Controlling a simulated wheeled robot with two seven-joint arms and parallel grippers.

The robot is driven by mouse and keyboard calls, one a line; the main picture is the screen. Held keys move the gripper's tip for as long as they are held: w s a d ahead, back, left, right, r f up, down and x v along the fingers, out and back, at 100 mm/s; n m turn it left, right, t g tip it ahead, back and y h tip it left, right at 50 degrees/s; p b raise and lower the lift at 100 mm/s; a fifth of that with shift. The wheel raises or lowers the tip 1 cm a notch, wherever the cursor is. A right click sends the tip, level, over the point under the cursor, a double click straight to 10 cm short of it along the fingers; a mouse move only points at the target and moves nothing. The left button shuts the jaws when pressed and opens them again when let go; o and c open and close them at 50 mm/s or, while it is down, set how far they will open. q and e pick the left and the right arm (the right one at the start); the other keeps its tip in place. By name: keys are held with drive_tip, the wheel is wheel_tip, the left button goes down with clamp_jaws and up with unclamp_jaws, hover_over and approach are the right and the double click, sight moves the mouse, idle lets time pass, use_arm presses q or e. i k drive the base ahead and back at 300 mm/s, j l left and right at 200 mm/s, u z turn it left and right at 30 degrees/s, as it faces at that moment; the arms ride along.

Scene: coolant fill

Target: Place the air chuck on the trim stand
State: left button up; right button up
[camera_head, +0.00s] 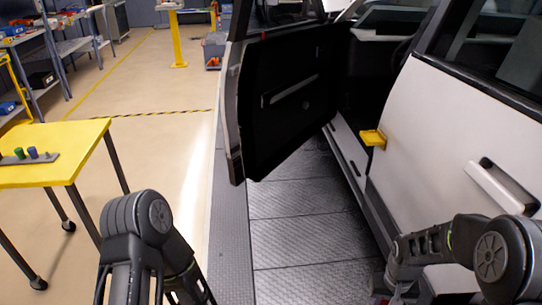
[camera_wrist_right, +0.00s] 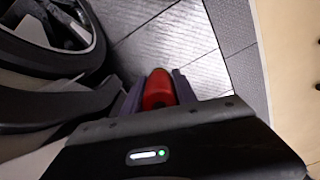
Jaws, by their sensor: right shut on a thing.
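A red rounded thing (camera_wrist_right: 158,88), which may be the air chuck, is between the fingers of my right gripper (camera_wrist_right: 158,92) in the right wrist view. The gripper is shut on it, beside a car wheel and above the tiled floor. The lower part of the red thing is hidden by the gripper body. In the head view my right arm reaches in at the lower right, close to the white car side. My left arm shows at the bottom, but its gripper is out of view. I cannot tell for certain which thing is the trim stand.
A wheeled yellow table (camera_head: 60,150) stands at left, holding a grey strip with green and blue pieces. The dark car door (camera_head: 285,100) stands open. A small yellow block (camera_head: 373,138) sits at the car's door opening. Grey floor tiles (camera_head: 300,230) beside the car are clear.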

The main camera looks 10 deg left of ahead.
sight(82, 132)
drive_tip(key=i+u, duration=0.1)
drive_tip(key=u, duration=0.4)
drive_tip(key=i+u, duration=0.1)
drive_tip(key=u, duration=0.4)
drive_tip(key=i+u, duration=0.15)
drive_tip(key=u, duration=0.35)
drive_tip(key=l+u, duration=0.1)
drive_tip(key=u, duration=0.35)
drive_tip(key=i+l+u, duration=0.1)
drive_tip(key=u, duration=0.4)
drive_tip(key=i+l+u, duration=0.2)
drive_tip(key=l+u, duration=0.25)
drive_tip(key=l, duration=0.15)
drive_tip(key=i+l+u, duration=0.1)
drive_tip(key=l+u, duration=0.35)
drive_tip(key=l, duration=0.2)
drive_tip(key=l+u, duration=0.4)
drive_tip(key=l, duration=0.3)
drive_tip(key=k+l+u, duration=0.15)
drive_tip(key=l+u, duration=0.3)
drive_tip(key=l, duration=0.2)
drive_tip(key=k+l, duration=0.1)
drive_tip(key=l, duration=0.3)
drive_tip(key=k+l, duration=0.1)
drive_tip(key=l, duration=0.7)
drive_tip(key=k+l, duration=0.15)
drive_tip(key=l, duration=0.3)
